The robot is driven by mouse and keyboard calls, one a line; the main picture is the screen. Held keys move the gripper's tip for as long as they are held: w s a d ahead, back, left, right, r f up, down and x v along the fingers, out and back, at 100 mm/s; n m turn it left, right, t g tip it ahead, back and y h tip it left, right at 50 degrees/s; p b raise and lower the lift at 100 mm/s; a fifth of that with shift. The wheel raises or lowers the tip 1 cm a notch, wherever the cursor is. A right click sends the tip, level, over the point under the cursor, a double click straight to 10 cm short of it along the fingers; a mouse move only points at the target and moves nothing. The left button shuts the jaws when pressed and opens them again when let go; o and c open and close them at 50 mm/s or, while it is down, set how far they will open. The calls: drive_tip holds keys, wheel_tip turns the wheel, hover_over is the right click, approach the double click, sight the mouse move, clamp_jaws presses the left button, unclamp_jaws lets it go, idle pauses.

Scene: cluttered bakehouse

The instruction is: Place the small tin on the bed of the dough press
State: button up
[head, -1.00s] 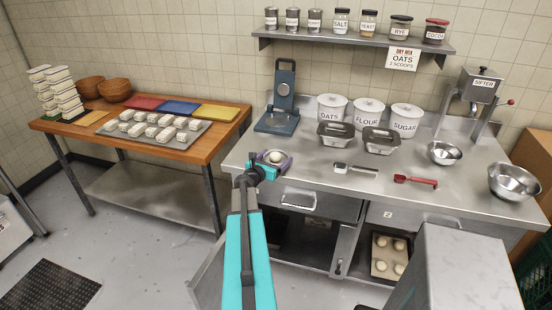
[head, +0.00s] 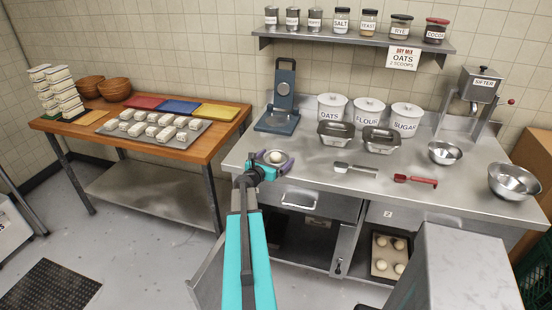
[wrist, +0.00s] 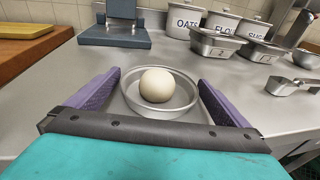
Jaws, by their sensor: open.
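The small tin (wrist: 178,106) is a round, shallow metal tin with a pale dough ball (wrist: 157,85) in it. It sits near the front edge of the steel counter, and in the head view the tin (head: 267,158) is partly hidden by my gripper. My gripper (head: 277,163) is open, its purple fingers (wrist: 153,97) on either side of the tin with gaps showing. The dough press (head: 281,98) is blue-grey with its upper plate raised. Its bed (head: 277,122) is bare and lies on the counter behind the tin; the bed also shows in the wrist view (wrist: 114,38).
Lidded oats, flour and sugar tubs (head: 367,112) and two loaf tins (head: 336,133) stand right of the press. A scoop (head: 355,169) and a red scoop (head: 415,181) lie nearer the front. The counter (head: 300,155) between tin and press is clear. A wooden table (head: 215,150) stands left.

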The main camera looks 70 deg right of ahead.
sight(271, 163)
drive_tip(key=shift+b+v, duration=0.95)
drive_tip(key=shift+v, duration=1)
drive_tip(key=b+v, duration=0.2)
drive_tip(key=v, duration=0.7)
drive_tip(key=shift+a, duration=0.3)
